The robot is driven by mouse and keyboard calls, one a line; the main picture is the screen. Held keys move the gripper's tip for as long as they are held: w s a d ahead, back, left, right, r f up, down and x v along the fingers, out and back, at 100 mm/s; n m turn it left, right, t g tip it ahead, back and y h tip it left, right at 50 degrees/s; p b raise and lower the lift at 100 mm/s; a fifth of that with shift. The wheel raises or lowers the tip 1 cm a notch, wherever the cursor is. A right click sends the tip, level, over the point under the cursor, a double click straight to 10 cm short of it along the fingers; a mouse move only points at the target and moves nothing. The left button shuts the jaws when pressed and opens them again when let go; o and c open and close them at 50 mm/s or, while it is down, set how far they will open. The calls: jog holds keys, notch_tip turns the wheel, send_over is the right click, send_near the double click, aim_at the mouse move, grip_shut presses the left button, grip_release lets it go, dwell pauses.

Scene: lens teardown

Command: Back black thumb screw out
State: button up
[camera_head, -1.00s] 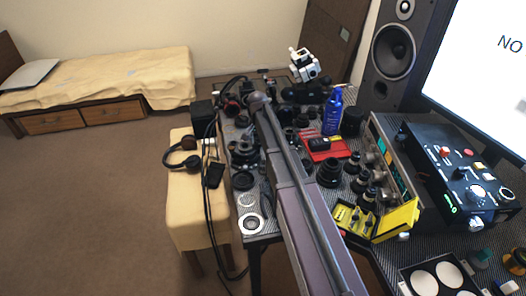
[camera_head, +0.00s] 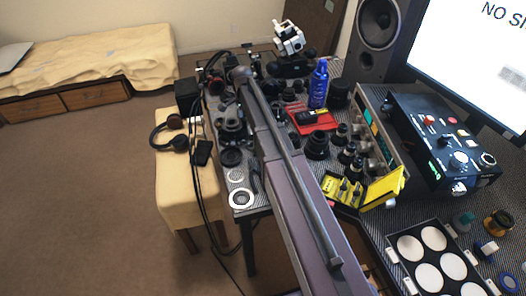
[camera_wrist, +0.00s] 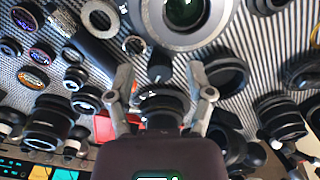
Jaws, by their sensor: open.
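My gripper (camera_wrist: 160,78) is open in the wrist view, with one finger on each side of a small dark knob that looks like the black thumb screw (camera_wrist: 158,66). The knob lies just below a large grey lens housing (camera_wrist: 183,42) with dark glass; I cannot tell whether it is attached there. The fingers appear apart from the knob, with a gap on both sides. A black cylindrical part (camera_wrist: 160,108) shows lower down between the fingers. In the head view my arm covers the work spot, and the screw cannot be made out.
Black lens parts and rings crowd the striped mat around my gripper. The head view shows a red tray (camera_head: 311,119), a blue bottle (camera_head: 319,86), a yellow case (camera_head: 383,188) and a black control box (camera_head: 443,140) to the right. A cushioned bench (camera_head: 185,200) stands left.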

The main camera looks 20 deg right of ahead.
jog(key=m, duration=0.4)
jog(key=shift+m, duration=0.3)
notch_tip(320, 180, up, 14)
jog(key=p, duration=1.4)
jog(key=s+f+n+b, duration=0.3)
jog(key=s+n, duration=0.6)
jog(key=s, duration=0.4)
jog(key=s+f+n+b, duration=0.3)
jog(key=s+n, duration=0.6)
jog(key=s, duration=0.4)
jog(key=shift+s, duration=0.15)
jog(key=shift+a, duration=0.1)
notch_tip(320, 180, up, 6)
jog(key=m+p, duration=0.6)
jog(key=m, duration=1.6)
send_over(245, 119)
jog(key=shift+f, duration=0.1)
